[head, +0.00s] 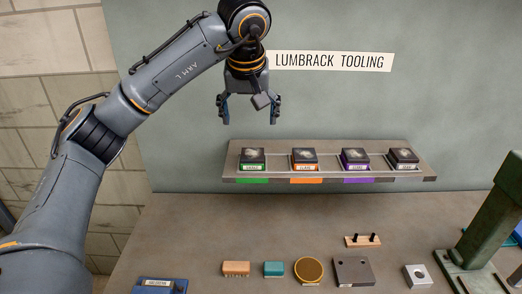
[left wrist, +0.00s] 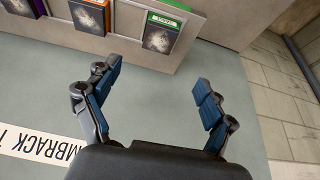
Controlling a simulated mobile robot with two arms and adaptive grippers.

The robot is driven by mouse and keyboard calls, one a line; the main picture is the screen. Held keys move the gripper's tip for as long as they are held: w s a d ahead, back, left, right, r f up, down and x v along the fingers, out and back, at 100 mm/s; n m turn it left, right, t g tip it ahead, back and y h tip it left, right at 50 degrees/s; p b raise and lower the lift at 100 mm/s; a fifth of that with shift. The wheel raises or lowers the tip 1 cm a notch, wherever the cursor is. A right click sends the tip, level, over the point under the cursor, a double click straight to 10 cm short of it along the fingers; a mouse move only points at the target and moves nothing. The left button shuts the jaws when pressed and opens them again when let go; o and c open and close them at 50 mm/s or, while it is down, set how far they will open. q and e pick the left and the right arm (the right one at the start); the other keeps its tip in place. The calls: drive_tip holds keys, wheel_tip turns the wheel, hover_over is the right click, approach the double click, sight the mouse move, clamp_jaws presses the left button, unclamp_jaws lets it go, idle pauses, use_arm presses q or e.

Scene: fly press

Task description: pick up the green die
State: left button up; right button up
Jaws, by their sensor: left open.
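The green die (head: 252,156) is a dark block with a greyish top and a green-edged label. It sits at the left end of a wall shelf (head: 330,177), above a green strip. In the left wrist view the green die (left wrist: 161,37) shows near the top, beyond the fingers. My left gripper (head: 249,112) points down with its blue-padded fingers apart, empty, above the green die and clear of it. The open fingers also frame bare wall in the left wrist view (left wrist: 158,83). My right gripper is not in view.
Similar dies with orange (head: 304,157), purple (head: 354,158) and white (head: 403,157) markings stand to the right on the shelf. A sign (head: 331,61) is on the wall. The bench (head: 215,225) below holds several small blocks and a green press (head: 490,225) at right.

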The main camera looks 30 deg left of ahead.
use_arm(q)
wheel_tip(320, 180, down, 3)
drive_tip(key=p, duration=0.1)
hover_over(252, 153)
drive_tip(key=s, duration=0.3)
drive_tip(key=f, duration=0.3)
drive_tip(key=d+f, duration=0.1)
drive_tip(key=shift+w+f, duration=0.25)
drive_tip(key=shift+f, duration=0.05)
drive_tip(key=shift+w+f+p, duration=0.15)
drive_tip(key=shift+f+p, duration=0.15)
drive_tip(key=shift+p, duration=0.15)
drive_tip(key=p+x, duration=0.1)
drive_tip(key=x, duration=0.2)
drive_tip(key=shift+w+f+p, duration=0.15)
drive_tip(key=shift+f+p, duration=0.05)
drive_tip(key=shift+p, duration=0.1)
drive_tip(key=shift+w+f, duration=0.15)
drive_tip(key=shift+f, duration=0.2)
drive_tip(key=c, duration=0.5)
clamp_jaws()
drive_tip(key=shift+r, duration=0.1)
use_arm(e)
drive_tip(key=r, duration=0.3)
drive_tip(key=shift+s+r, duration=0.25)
